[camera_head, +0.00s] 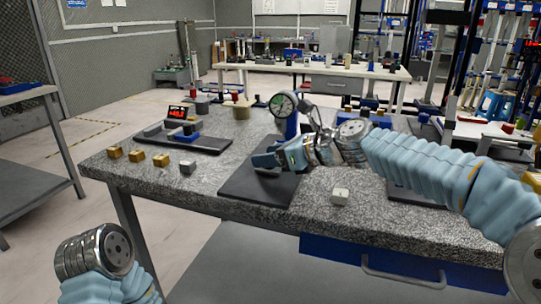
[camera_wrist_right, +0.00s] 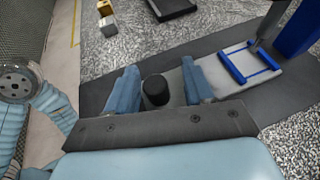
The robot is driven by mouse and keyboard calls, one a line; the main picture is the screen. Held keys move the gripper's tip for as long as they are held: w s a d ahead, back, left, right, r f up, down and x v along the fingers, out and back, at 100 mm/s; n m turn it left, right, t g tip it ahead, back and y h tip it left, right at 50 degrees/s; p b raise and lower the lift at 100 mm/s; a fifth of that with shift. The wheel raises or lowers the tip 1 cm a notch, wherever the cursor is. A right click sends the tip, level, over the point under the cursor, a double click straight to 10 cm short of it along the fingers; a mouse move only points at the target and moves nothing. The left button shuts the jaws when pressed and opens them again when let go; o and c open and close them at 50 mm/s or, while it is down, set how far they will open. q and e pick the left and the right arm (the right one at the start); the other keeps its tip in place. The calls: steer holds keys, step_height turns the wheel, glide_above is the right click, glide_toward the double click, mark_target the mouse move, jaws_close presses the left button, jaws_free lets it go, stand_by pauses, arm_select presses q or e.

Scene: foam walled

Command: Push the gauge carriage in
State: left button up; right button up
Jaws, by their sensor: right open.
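A dial gauge (camera_head: 283,104) sits on a blue upright post (camera_head: 291,127) above a dark base plate (camera_head: 235,190) on the granite table. In the right wrist view, a grey slide (camera_wrist_right: 225,75) with a blue frame (camera_wrist_right: 250,64) runs towards the blue post (camera_wrist_right: 299,28). A round black knob (camera_wrist_right: 155,90) stands at the slide's near end. My right gripper (camera_head: 264,160) is low over the plate. In the wrist view its open fingers (camera_wrist_right: 160,82) stand either side of the knob, with gaps visible. Contact cannot be told. My left gripper is not in view; only my left arm's end shows.
Several small brass blocks (camera_head: 138,156) and a steel block (camera_head: 188,167) lie near the table's left front. A second gauge with a red display (camera_head: 178,112) stands behind them. A pale block (camera_head: 340,195) lies right of the plate. A blue drawer (camera_head: 335,252) is below.

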steer(key=v, duration=1.3)
steer(key=shift+s+d+r+b, duration=0.2)
steer(key=shift+d+b, duration=0.1)
